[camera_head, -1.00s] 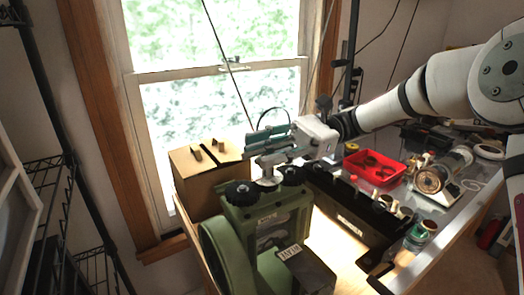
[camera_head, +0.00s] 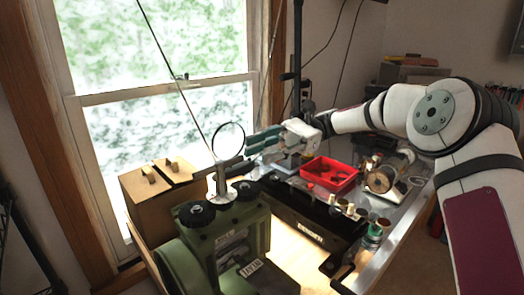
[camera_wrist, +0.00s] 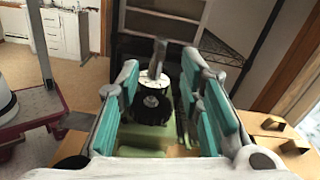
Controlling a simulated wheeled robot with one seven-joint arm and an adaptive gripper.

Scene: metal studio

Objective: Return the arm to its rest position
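My gripper (camera_head: 256,147), with teal finger pads, is held in the air above and to the right of a green machine (camera_head: 232,238) in the head view. My white arm (camera_head: 392,110) reaches to it from the right. In the wrist view, the two fingers of my gripper (camera_wrist: 160,72) are spread apart with nothing gripped between them. The post also shows between the fingers in the wrist view (camera_wrist: 157,62), farther off.
A cardboard box (camera_head: 160,205) stands by the window. A red tray (camera_head: 329,174), a metal coil device (camera_head: 381,178) and a small jar (camera_head: 373,236) are on the bench, right of a long black case (camera_head: 300,217). A wire shelf (camera_wrist: 205,47) shows in the wrist view.

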